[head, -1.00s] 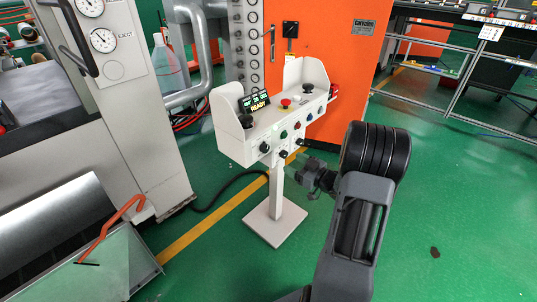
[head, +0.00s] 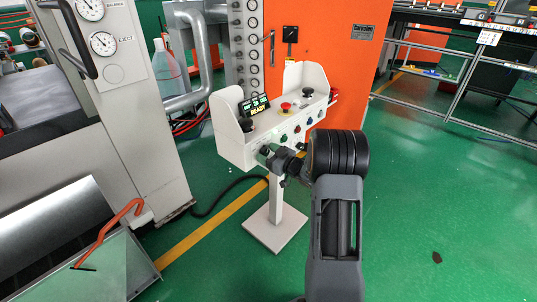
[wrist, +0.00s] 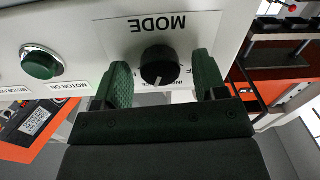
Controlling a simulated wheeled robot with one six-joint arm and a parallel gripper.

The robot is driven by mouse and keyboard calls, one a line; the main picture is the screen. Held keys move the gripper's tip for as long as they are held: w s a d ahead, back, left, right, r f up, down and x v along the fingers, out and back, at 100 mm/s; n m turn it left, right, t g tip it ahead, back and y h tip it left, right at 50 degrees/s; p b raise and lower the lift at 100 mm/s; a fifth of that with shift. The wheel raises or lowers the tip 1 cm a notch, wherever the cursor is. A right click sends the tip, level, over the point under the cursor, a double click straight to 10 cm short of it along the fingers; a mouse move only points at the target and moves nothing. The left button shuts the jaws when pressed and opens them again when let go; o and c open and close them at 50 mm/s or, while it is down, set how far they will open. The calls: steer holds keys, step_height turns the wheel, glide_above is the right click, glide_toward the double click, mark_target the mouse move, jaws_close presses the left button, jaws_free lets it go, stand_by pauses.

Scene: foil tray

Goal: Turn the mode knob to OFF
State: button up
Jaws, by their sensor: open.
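The mode knob (wrist: 159,62) is round and black on a white plate, under an upside-down MODE label in the wrist view. A white mark on the knob points toward the bottom of that view. Part of a position label shows right of the knob, partly covered by a finger. My gripper (wrist: 163,85) is open, with one green-padded finger on each side of the knob and a gap to both. In the head view my gripper (head: 268,153) is at the front of the white control console (head: 238,152) and hides the knob.
A green MOTOR ON button (wrist: 40,64) is left of the knob in the wrist view. The console carries a red button (head: 285,107), a READY display (head: 256,108) and side guards. An orange cabinet (head: 335,85) stands behind.

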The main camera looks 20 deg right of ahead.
steer(key=c, duration=0.9)
steer(key=n+b, duration=0.2)
steer(key=b, duration=0.1)
steer(key=shift+f+n, duration=0.2)
steer(key=shift+n, duration=0.2)
steer(key=n+b, duration=0.5)
steer(key=b, duration=0.1)
steer(key=n+b, duration=0.4)
steer(key=shift+n+b, duration=0.3)
steer(key=shift+b, duration=0.05)
steer(key=n+b, duration=0.3)
steer(key=shift+a+r, duration=0.1)
steer(key=shift+r+n, duration=0.1)
steer(key=shift+n, duration=0.2)
